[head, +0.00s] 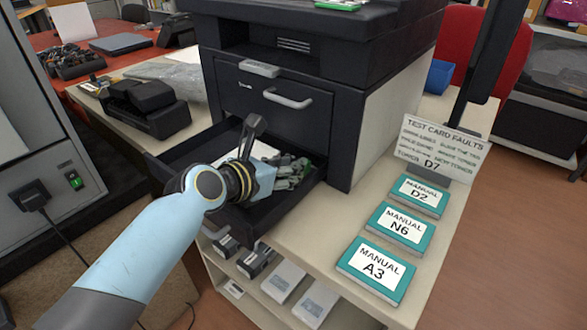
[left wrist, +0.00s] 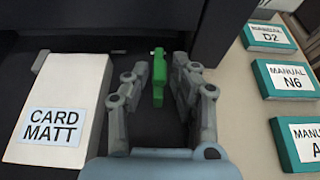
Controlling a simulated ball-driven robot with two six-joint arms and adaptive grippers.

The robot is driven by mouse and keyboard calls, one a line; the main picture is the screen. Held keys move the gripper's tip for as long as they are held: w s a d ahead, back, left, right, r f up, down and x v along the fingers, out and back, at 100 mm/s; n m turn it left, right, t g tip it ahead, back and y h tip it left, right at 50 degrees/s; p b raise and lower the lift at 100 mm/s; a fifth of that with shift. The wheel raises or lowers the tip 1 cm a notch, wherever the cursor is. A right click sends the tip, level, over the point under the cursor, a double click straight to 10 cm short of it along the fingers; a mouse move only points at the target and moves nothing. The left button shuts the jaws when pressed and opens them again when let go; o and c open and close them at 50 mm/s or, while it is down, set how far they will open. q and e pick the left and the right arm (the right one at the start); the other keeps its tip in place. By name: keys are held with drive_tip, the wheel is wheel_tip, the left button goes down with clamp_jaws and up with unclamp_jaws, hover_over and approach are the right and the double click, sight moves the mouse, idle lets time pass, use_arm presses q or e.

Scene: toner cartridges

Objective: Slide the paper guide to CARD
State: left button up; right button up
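The green paper guide (left wrist: 158,78) stands upright in the dark open paper tray (head: 184,153). My left gripper (head: 292,170) is over the tray with its fingers apart. In the left wrist view the gripper (left wrist: 160,84) has a finger on each side of the guide. A white pack labelled CARD MATT (left wrist: 75,75) lies in the tray left of the fingers. I cannot read any size marks in the tray. My right gripper is not in view.
The dark printer (head: 275,110) stands behind the open tray. Manuals D2 (head: 420,196), N6 (head: 399,229) and A3 (head: 376,271) lie on the bench to the right, near a fault sign (head: 441,147). A black device (head: 144,105) sits to the left.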

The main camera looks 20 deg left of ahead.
use_arm(q)
drive_tip(key=shift+x, duration=0.9)
clamp_jaws()
